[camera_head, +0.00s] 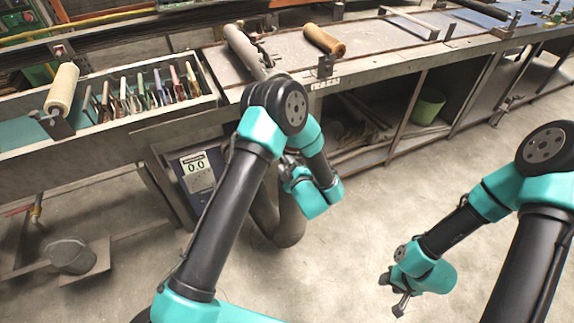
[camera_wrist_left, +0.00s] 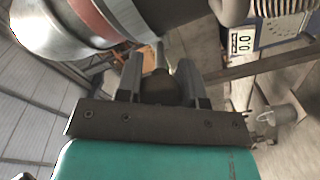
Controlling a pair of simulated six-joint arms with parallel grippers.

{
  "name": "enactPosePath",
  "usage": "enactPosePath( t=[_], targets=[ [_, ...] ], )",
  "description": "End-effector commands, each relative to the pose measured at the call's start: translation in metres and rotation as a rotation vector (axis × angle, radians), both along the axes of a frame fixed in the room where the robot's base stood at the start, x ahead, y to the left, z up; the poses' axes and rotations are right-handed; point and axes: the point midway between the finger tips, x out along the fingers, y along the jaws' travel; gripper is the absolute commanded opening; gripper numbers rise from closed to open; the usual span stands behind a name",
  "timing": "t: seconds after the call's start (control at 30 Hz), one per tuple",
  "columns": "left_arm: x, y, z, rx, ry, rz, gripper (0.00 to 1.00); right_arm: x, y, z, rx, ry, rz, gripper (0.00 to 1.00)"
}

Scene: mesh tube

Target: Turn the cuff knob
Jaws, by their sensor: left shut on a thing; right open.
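In the left wrist view, a dark knob (camera_wrist_left: 157,86) sits between the two fingers of my left gripper (camera_wrist_left: 160,75), which is shut on it. Just beyond it is a large rounded cuff (camera_wrist_left: 65,25) of light metal with a reddish band. In the head view my left gripper (camera_head: 288,160) is partly hidden by my own arm, below the bench's front edge; the knob and most of the cuff are hidden there. My right gripper (camera_head: 398,292) is open and empty over the floor at the lower right.
A grey box with a display reading 0.0 (camera_head: 198,166) stands under the bench (camera_head: 365,62); a thick grey hose (camera_head: 277,225) hangs near it. A tool tray (camera_head: 208,103), a cream roll (camera_head: 62,88) and a brown roll (camera_head: 323,40) are on the bench.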

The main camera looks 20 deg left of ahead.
Motion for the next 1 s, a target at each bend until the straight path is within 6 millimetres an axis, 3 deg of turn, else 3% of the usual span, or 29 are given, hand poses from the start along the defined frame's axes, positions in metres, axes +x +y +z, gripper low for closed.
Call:
enactPosePath(
  t=[0.33,0.37,0.6,1.0],
  targets=[
    [-0.0004,-0.0003,-0.0004,-0.002,0.0,0.0,0.11,0.0,0.0,0.0,0.0,0.0,0.0,0.43],
    [-0.0004,-0.0003,-0.0004,-0.001,0.0,-0.001,0.37,0.0,0.0,0.0,0.0,0.0,0.0,0.43],
    [-0.0002,-0.0002,-0.0002,-0.001,0.0,-0.001,0.6,0.0,0.0,0.0,0.0,0.0,0.0,0.43],
    [-0.0047,-0.0046,-0.0003,-0.001,0.001,-0.002,0.6,0.0,0.0,0.0,0.0,0.0,0.0,0.43]
  ],
)
